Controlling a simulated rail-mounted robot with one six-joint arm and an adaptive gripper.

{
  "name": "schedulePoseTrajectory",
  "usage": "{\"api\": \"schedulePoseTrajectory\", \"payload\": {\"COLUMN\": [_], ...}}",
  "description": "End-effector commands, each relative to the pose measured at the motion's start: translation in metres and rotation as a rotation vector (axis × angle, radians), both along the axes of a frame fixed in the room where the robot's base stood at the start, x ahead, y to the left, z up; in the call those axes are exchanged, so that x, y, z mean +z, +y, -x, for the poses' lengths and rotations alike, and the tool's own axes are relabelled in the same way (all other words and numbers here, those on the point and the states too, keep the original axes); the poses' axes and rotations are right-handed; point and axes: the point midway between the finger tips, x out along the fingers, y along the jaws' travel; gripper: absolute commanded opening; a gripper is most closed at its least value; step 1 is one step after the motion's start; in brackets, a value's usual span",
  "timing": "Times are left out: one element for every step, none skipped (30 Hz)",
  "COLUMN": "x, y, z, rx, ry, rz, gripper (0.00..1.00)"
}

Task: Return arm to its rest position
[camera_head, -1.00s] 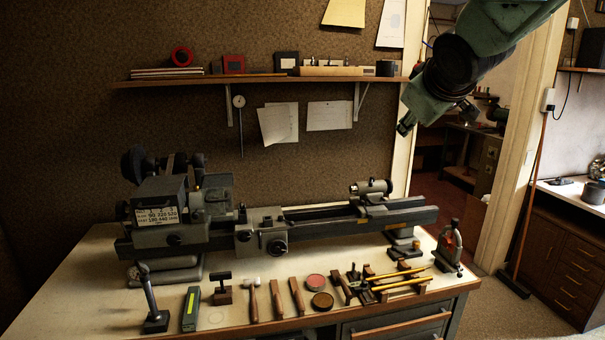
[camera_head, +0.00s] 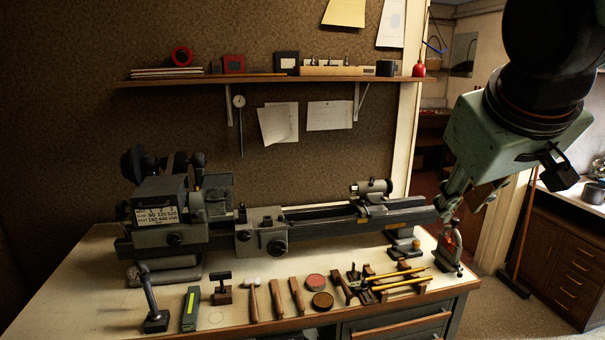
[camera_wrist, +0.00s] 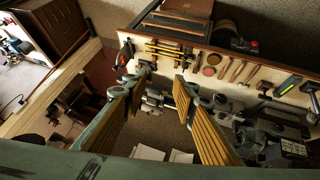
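My gripper (camera_head: 464,200) is at the right of the head view, in front of the door frame and near the right end of the bench. It is green, with its fingers pointing down. In the wrist view my gripper (camera_wrist: 163,74) shows two ribbed yellow-brown finger pads standing well apart. Nothing is held between them. The rest position itself is not marked in any view.
The bench (camera_head: 75,290) carries a grey lathe (camera_head: 320,215), yellow rods (camera_head: 405,284), and several hand tools. A red-and-black upright tool (camera_head: 449,248) stands below my gripper. A wall shelf (camera_head: 240,80) and a drawer cabinet (camera_head: 565,260) are nearby.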

Motion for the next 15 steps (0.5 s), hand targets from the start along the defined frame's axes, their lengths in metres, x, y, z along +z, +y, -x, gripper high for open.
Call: {"api": "schedulePoseTrajectory", "payload": {"x": [-0.005, -0.008, -0.013, -0.017, -0.020, -0.025, -0.029, -0.033, -0.037, -0.041, -0.045, -0.050, -0.053, -0.057, -0.062], "y": [0.003, 0.005, 0.007, 0.009, 0.011, 0.014, 0.016, 0.019, 0.022, 0.024, 0.027, 0.030, 0.033, 0.035, 0.039], "z": [0.016, 0.025, 0.037, 0.047, 0.056, 0.068, 0.078, 0.087, 0.099, 0.109, 0.118, 0.130, 0.139, 0.148, 0.160], "rx": [-0.010, -0.017, -0.027, -0.033, -0.040, -0.048, -0.054, -0.060, -0.068, -0.073, -0.079, -0.086, -0.091, -0.096, -0.102], "ry": [0.015, 0.027, 0.041, 0.053, 0.065, 0.080, 0.091, 0.104, 0.118, 0.131, 0.143, 0.159, 0.169, 0.182, 0.196], "rz": [-0.015, -0.025, -0.039, -0.048, -0.058, -0.072, -0.081, -0.092, -0.106, -0.115, -0.126, -0.139, -0.150, -0.161, -0.173], "gripper": [0.26, 0.26, 0.26, 0.26, 0.26, 0.26, 0.26, 0.26, 0.26, 0.26, 0.26, 0.26, 0.26, 0.26, 0.26]}}
